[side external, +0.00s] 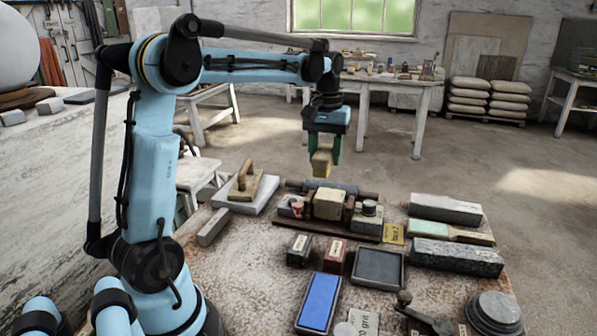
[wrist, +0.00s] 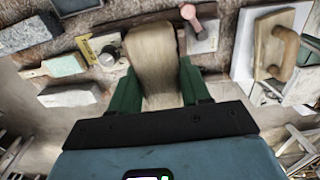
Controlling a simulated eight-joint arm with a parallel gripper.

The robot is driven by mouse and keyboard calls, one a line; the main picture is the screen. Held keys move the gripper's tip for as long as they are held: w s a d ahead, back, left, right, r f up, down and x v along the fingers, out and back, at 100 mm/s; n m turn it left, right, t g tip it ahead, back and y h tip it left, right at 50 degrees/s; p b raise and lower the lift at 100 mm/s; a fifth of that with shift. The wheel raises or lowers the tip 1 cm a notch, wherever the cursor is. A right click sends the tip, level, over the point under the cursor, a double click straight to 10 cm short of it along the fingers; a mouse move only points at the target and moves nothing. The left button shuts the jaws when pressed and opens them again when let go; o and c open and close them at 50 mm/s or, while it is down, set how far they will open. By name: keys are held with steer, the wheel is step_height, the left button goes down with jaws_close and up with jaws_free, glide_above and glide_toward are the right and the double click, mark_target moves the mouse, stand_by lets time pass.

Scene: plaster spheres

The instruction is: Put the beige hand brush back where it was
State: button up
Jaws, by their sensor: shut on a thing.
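My gripper (side external: 322,148) is above the far middle of the work table, with its green fingers shut on the beige hand brush (side external: 321,164). The brush hangs below the fingers, clear of the things on the table. In the wrist view the brush (wrist: 152,55) extends away from between the green fingers (wrist: 160,88) and hides part of the table behind it. Below it in the side view is a dark wooden rack (side external: 342,233) holding a beige block (side external: 328,204) and smaller grey and dark red pieces.
A wooden-handled float (side external: 247,185) lies left of the rack. A green-and-white block with a handle (side external: 440,231), a speckled grey bar (side external: 457,258) and a grey stone (side external: 445,208) lie right. Small blocks, a dark tray (side external: 378,268) and a blue slab (side external: 318,301) are nearer.

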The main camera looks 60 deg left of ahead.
steer(key=s+d+f, duration=0.3)
steer(key=s+d, duration=0.3)
steer(key=s, duration=0.2)
steer(key=s+d+f, duration=0.2)
steer(key=s+d, duration=0.4)
steer(key=s, duration=0.1)
steer(key=a+f, duration=0.2)
steer(key=a, duration=0.2)
steer(key=s+a+f, duration=0.1)
steer(key=a+f, duration=0.1)
steer(key=a, duration=0.2)
steer(key=a+f, duration=0.3)
steer(key=a, duration=0.1)
steer(key=shift+s+f, duration=0.1)
steer(key=shift+s, duration=0.15)
steer(key=shift+f, duration=2.05)
steer(key=shift+f, duration=0.1)
steer(key=o, duration=0.9)
steer(key=shift+o, duration=0.2)
